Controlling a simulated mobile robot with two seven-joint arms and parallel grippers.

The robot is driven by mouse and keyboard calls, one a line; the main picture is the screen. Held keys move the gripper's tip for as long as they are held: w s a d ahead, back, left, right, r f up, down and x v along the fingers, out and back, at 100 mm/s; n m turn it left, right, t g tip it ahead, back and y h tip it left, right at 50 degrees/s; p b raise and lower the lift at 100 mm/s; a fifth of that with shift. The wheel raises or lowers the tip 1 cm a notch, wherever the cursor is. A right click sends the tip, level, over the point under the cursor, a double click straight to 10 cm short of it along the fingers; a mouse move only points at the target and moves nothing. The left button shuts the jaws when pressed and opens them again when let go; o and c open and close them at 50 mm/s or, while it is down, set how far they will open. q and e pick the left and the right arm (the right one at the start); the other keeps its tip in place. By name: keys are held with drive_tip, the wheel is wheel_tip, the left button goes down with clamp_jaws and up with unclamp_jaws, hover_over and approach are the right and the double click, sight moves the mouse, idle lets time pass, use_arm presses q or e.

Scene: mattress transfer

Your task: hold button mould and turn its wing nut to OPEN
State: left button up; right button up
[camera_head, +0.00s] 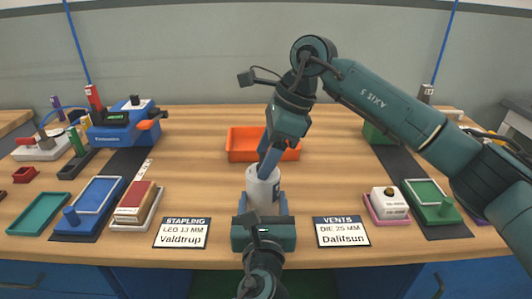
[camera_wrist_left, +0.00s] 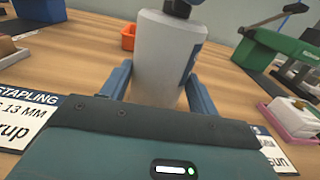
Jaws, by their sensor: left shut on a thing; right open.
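The button mould (camera_head: 262,187) is a pale grey upright cylinder with a dark mark on its right side. It stands at the front middle of the table and fills the upper middle of the left wrist view (camera_wrist_left: 165,50). My left gripper (camera_head: 263,206) comes from the front edge, with one blue finger on each side of the mould, shut on it. My right gripper (camera_head: 268,163) reaches down from the upper right, with its fingers at the mould's top. It is open. The wing nut is hidden behind the right fingers, so its position cannot be read.
An orange tray (camera_head: 243,145) lies behind the mould. Cards reading STAPLING (camera_head: 182,233) and VENTS (camera_head: 342,231) lie left and right of it. A blue press (camera_head: 124,125) and small trays fill the left; a pink tray (camera_head: 387,208) and green tray (camera_head: 430,200) lie right.

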drive_tip(key=shift+f, duration=0.1)
drive_tip(key=shift+c, duration=0.3)
drive_tip(key=c, duration=0.9)
drive_tip(key=shift+n, duration=0.3)
drive_tip(key=n+g, duration=0.1)
drive_tip(key=n, duration=0.3)
drive_tip(key=shift+w+a+g+h, duration=0.1)
drive_tip(key=shift+w+g+h, duration=0.1)
drive_tip(key=shift+g+h, duration=0.15)
drive_tip(key=n, duration=0.2)
drive_tip(key=n+g+h, duration=0.1)
drive_tip(key=n, duration=0.2)
drive_tip(key=shift+w+a+g, duration=0.1)
drive_tip(key=shift+g, duration=0.15)
drive_tip(key=n+h, duration=0.1)
drive_tip(key=n, duration=0.3)
drive_tip(key=shift+a+g+h, duration=0.1)
drive_tip(key=shift+g+h, duration=0.25)
drive_tip(key=shift+g, duration=0.05)
drive_tip(key=shift+n+h, duration=0.7)
drive_tip(key=shift+n, duration=1.5)
